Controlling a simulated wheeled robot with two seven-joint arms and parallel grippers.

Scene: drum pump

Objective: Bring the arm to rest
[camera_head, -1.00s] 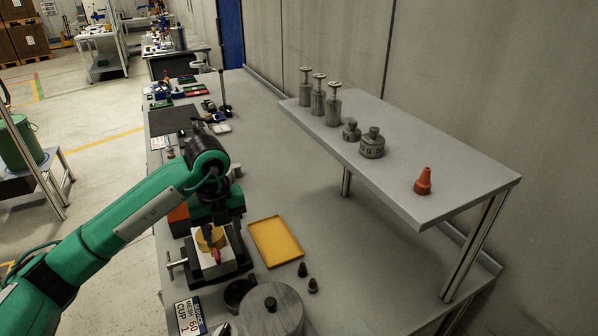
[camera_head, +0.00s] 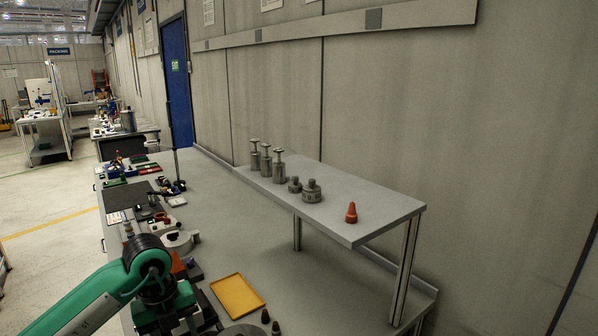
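My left arm, green with black joints, comes in from the lower left, and its wrist (camera_head: 148,258) is over the near left part of the bench (camera_head: 262,262). The fingers of my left gripper cannot be made out below the wrist, so whether it is open or shut does not show. My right arm and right gripper are out of view.
A yellow tray (camera_head: 238,297) lies right of my wrist. A raised shelf (camera_head: 345,215) carries several metal weights and a red cone (camera_head: 351,212). Small dark cones (camera_head: 266,317) stand near the bottom edge. Bare bench lies under the shelf.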

